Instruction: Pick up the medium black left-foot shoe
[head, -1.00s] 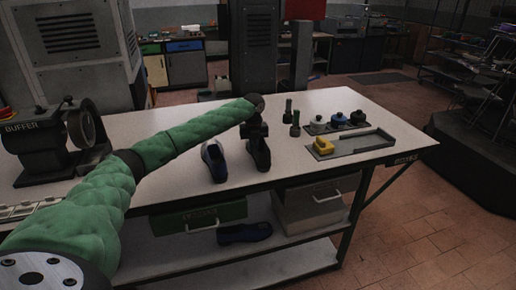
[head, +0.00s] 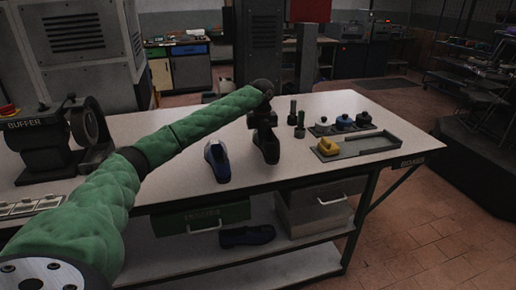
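A black shoe (head: 268,150) hangs toe toward me under my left gripper (head: 263,127), seemingly just above the workbench (head: 180,190). The fingers are small and dark against the shoe. The shoe moves with them, so the gripper looks shut on its upper part. A dark blue shoe (head: 216,162) stands on the bench to the left of it. Another dark blue shoe (head: 247,236) lies on the shelf below. Size and foot markings are too small to read. My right gripper is not in view.
Dark upright pieces (head: 299,122) stand right of the held shoe. Behind a grey tray (head: 370,144) with a yellow piece (head: 328,146) are several round-topped items (head: 343,122). A buffer machine (head: 45,145) stands at the left. The bench's front middle is clear.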

